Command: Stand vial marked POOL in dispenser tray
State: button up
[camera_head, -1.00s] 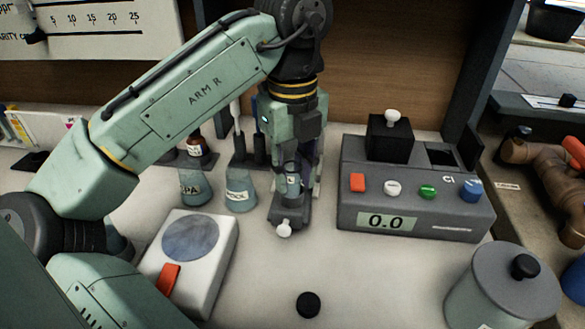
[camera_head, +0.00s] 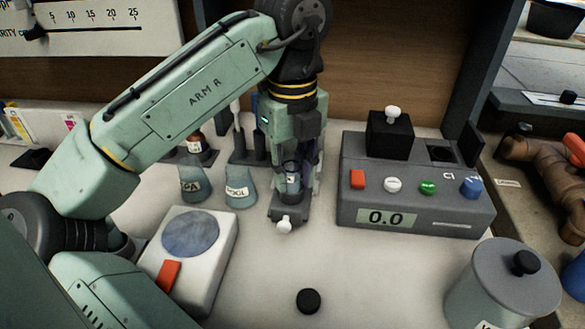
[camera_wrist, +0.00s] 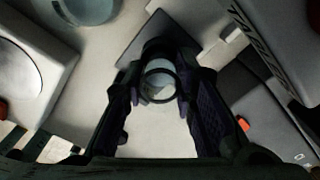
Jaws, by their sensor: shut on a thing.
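My gripper (camera_head: 298,165) points down and is shut on a small clear vial (camera_head: 291,181) with a pale label too small to read. In the wrist view the vial (camera_wrist: 160,88) shows from above as a round open rim between the two dark fingers (camera_wrist: 160,92). A dark stand with a low base, which looks like the dispenser tray (camera_head: 289,213), lies below the vial, with a white knob at its front. The vial looks upright over or on this base. I cannot tell whether its bottom touches, as the fingers hide part of it.
A flask marked POOL (camera_head: 240,190) and a second flask (camera_head: 195,182) stand close left. A grey meter reading 0.0 (camera_head: 415,190) stands to the right. A white scale-like device (camera_head: 195,260), a black knob (camera_head: 308,301) and a lidded grey pot (camera_head: 503,290) are in front.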

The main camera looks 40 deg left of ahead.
jog(key=o, duration=1.1)
jog(key=shift+r, duration=0.1)
notch_tip(320, 180, up, 5)
jog(key=p, duration=0.6)
jog(key=shift+f, duration=0.2)
notch_tip(320, 180, up, 2)
jog(key=shift+r+p, duration=0.1)
jog(key=shift+p, duration=0.55)
